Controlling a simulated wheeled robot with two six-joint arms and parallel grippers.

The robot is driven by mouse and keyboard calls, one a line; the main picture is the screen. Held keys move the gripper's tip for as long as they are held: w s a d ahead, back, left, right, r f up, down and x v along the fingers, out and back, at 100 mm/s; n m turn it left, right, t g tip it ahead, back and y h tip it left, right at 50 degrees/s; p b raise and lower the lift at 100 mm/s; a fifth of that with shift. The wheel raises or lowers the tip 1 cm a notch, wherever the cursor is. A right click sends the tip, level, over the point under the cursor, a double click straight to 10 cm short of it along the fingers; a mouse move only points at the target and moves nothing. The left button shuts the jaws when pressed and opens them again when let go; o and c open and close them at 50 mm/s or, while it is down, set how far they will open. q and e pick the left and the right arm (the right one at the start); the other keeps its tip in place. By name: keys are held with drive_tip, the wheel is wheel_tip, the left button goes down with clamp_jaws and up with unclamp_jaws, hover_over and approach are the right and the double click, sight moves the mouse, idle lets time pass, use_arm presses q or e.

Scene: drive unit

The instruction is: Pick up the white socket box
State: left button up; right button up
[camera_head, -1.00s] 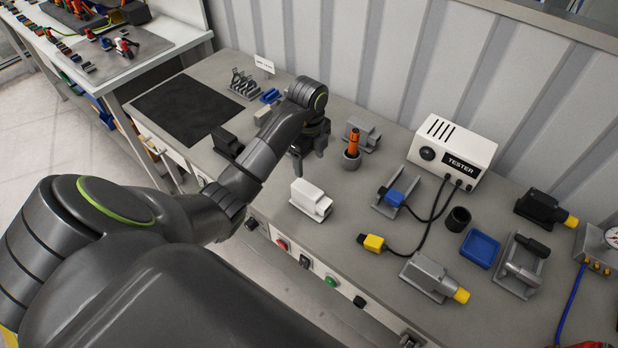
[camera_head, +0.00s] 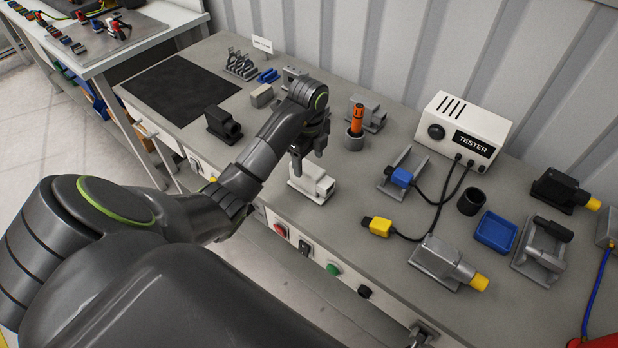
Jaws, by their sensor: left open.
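The white socket box (camera_head: 313,184) sits on the grey workbench, near its front edge and left of the middle. My left gripper (camera_head: 307,163) points down at the box's back left side, its fingers overlapping the box in the picture. The gripper is open. I cannot tell whether a finger touches the box. The gripper and wrist hide part of the box's far left end. My right gripper is not in view.
An orange-handled tool in a grey holder (camera_head: 355,138) stands close behind the box on the right. The tester (camera_head: 462,132), cables and a yellow plug (camera_head: 379,226) are to the right.

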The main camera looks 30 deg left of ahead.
sight(309, 168)
use_arm(q)
drive_tip(key=shift+f+b, duration=1)
drive_tip(key=shift+f, duration=0.95)
wheel_tip(309, 168, down, 3)
drive_tip(key=shift+f+p, duration=0.1)
drive_tip(key=shift+p, duration=0.45)
drive_tip(key=shift+w+f, duration=0.1)
drive_tip(key=shift+f, duration=0.35)
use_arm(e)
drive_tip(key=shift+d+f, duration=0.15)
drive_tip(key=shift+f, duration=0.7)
use_arm(q)
drive_tip(key=shift+c, duration=0.3)
drive_tip(key=c, duration=0.9)
drive_tip(key=shift+r, duration=0.1)
drive_tip(key=c, duration=0.3)
